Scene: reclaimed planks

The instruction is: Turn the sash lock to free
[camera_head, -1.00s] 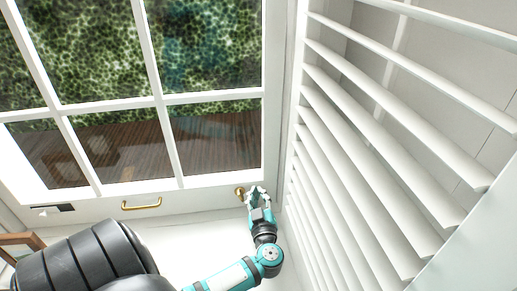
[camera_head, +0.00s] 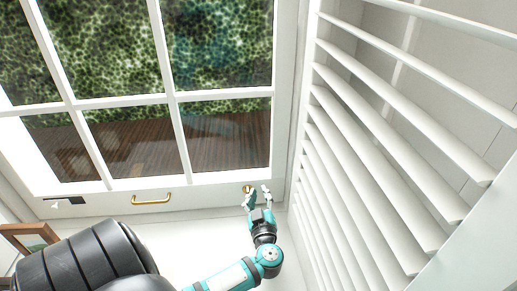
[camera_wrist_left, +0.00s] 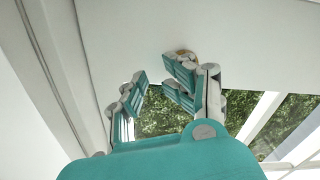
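The sash lock appears as a small brass fitting (camera_head: 247,189) on the white bottom rail of the window (camera_head: 215,195), near its right end. My left gripper (camera_head: 258,191) is open, its fingers spread at the rail, with the left finger overlapping the lock's lower part. In the left wrist view the brass fitting (camera_wrist_left: 184,52) shows just behind the tip of the right-hand finger, mostly hidden by it. The gap between the fingers (camera_wrist_left: 158,82) is empty. I cannot tell whether the finger touches the lock or how the lock is turned. My right gripper is not in view.
A brass pull handle (camera_head: 151,198) sits left of the lock on the same rail. A small dark plate (camera_head: 65,201) is at the rail's left end. White louvred slats (camera_head: 375,150) stand close on the right. A wooden frame (camera_head: 30,238) is at lower left.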

